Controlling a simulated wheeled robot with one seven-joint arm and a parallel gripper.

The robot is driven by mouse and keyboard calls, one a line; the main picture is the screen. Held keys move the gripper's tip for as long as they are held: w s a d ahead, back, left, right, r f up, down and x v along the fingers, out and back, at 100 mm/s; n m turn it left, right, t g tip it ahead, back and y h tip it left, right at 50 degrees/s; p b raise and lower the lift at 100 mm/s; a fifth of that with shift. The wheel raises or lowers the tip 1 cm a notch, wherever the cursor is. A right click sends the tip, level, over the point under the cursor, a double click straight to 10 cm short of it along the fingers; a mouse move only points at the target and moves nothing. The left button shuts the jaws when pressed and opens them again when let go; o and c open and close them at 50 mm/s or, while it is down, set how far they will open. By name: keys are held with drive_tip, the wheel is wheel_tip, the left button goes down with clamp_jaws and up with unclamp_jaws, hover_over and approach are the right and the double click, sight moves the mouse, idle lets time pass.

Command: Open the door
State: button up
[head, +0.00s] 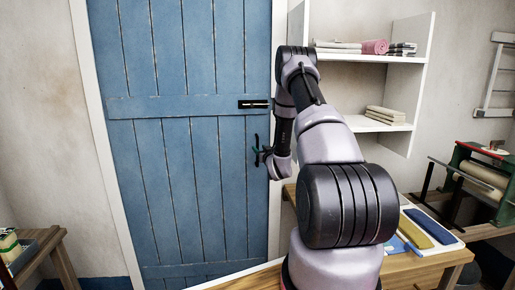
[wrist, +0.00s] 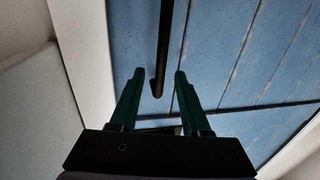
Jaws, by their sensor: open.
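The blue plank door (head: 175,150) is shut in its white frame in the head view, and its planks also fill much of the wrist view (wrist: 215,45). A dark bar handle (wrist: 164,45) runs down from the top of the wrist view, and its rounded end lies between my fingers. My gripper (wrist: 159,74) is open, with one green finger on each side of the bar and gaps visible on both sides. In the head view my gripper (head: 262,156) is at the door's right edge, partly over the handle area, so the handle is hard to separate from it there.
A black latch plate (head: 254,104) sits on the door's upper crossbar. White shelves (head: 425,70) with folded cloths stand right of the door. A wooden table (head: 425,276) with coloured cloths is at lower right, beside a green mangle (head: 488,165). A small wooden stand (head: 50,240) is at lower left.

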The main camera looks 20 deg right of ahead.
drive_tip(key=shift+w+d, duration=0.15)
drive_tip(key=shift+w, duration=1.7)
clamp_jaws()
